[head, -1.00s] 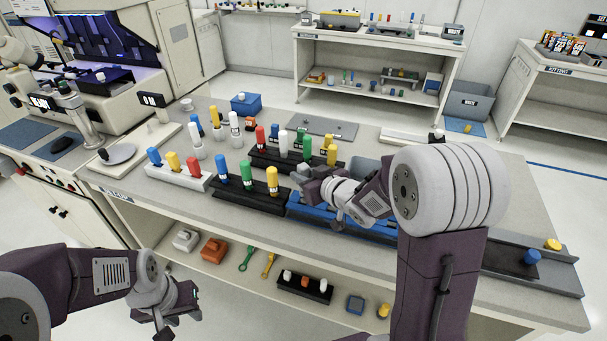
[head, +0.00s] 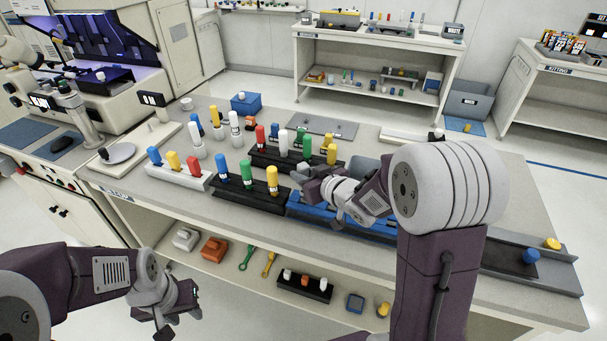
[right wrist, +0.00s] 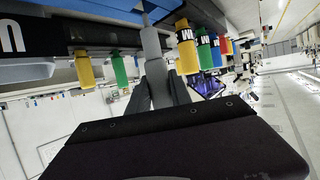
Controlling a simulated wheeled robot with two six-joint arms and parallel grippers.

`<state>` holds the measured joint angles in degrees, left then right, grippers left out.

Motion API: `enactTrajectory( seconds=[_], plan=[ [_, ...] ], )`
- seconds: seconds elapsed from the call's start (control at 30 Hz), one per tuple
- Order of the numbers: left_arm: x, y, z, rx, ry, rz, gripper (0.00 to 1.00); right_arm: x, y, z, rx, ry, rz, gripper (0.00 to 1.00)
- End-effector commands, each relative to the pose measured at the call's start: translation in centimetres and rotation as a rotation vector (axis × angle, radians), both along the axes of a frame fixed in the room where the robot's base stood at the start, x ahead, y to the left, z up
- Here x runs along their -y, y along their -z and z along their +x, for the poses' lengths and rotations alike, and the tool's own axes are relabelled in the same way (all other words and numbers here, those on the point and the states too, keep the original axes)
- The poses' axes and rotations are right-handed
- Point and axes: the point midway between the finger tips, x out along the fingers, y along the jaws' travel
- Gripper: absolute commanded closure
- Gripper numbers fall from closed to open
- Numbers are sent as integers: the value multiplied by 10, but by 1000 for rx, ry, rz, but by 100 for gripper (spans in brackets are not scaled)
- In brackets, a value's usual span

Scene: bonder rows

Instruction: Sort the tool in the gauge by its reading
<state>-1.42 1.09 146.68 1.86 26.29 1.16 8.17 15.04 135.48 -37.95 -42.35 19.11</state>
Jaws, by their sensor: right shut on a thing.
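My right gripper (head: 325,190) is over the long blue fixture (head: 305,207) at the bench's front edge. In the right wrist view it is shut on a grey tool (right wrist: 152,42), with blue beyond its end; I cannot tell how far the tool sits in the fixture. Much of the fixture is behind my right arm. A front black rack (head: 245,198) holds blue, green and yellow tools. A white rack (head: 180,178) holds blue, yellow and red ones. A rear black rack (head: 290,160) holds red, white, green and yellow ones. My left gripper (head: 176,316) is empty, fingers apart, below the bench.
Several loose upright tools (head: 215,122) stand behind the white rack. A blue box (head: 245,103) and a grey mat (head: 322,126) lie farther back. A dark tray (head: 510,262) with blue and yellow knobs is at right. A lower shelf (head: 225,262) holds small items.

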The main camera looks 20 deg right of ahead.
Motion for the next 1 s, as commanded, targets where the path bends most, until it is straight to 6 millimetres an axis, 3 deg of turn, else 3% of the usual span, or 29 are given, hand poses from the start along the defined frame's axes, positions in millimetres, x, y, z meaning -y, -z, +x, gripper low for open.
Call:
enactTrajectory(
  seconds=[1.0],
  plan=[
    [0, 27, 0, 0, 0, 0, 64, 0, 31, 0, 0, 0, 1, 100]
  ],
)
